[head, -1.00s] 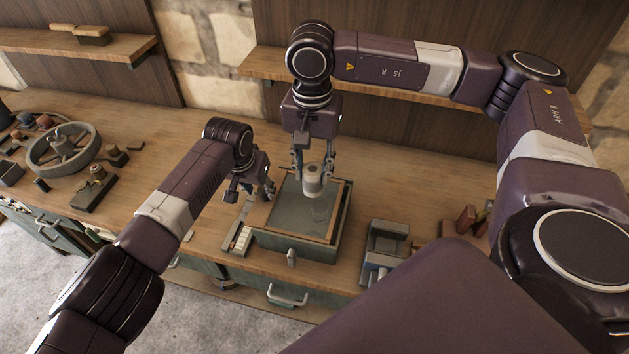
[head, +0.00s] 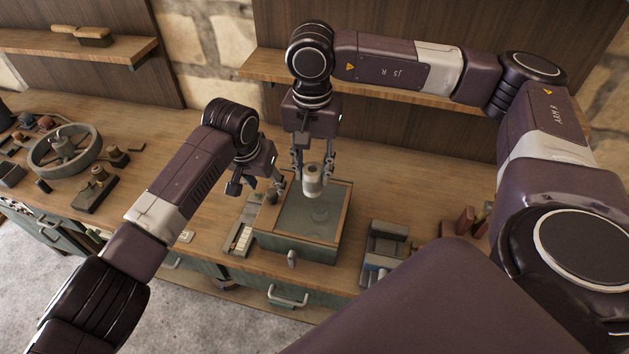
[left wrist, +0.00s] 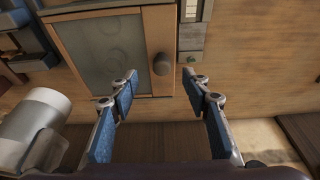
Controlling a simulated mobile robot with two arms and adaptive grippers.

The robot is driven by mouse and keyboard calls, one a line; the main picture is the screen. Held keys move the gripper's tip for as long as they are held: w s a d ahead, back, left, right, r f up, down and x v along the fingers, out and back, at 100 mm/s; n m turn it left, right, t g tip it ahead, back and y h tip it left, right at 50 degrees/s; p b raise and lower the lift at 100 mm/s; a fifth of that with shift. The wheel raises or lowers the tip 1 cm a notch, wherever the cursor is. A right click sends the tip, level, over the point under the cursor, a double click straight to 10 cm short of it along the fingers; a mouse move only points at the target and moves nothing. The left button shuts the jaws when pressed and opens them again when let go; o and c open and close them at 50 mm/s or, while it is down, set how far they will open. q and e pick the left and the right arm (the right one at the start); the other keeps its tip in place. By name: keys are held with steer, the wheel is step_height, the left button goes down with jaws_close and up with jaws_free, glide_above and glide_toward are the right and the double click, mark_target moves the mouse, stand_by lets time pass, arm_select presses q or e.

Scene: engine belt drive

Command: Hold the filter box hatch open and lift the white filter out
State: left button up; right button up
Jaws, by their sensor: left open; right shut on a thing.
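The white filter (head: 312,181) is a short cylinder in my right gripper (head: 312,166), held above the filter box (head: 296,247). It also shows at the lower left of the left wrist view (left wrist: 38,118). The box's hatch (head: 308,210), a greyish pane in a wooden frame, lies flat and looks closed. Its dark round knob (left wrist: 162,64) shows in the left wrist view. My left gripper (head: 260,187) is open and empty, above the box's left edge. In the left wrist view its fingers (left wrist: 161,88) are spread, with the knob apart from them. The box's inside is hidden.
A tray with pale pieces (head: 240,238) lies left of the box. A grey metal block (head: 385,243) stands to its right. A large wheel (head: 65,150) and small parts lie at far left. The bench (head: 170,150) is clear behind my left arm.

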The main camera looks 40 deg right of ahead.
arm_select(q)
steer(key=shift+r, duration=0.15)
steer(key=v, duration=1.2)
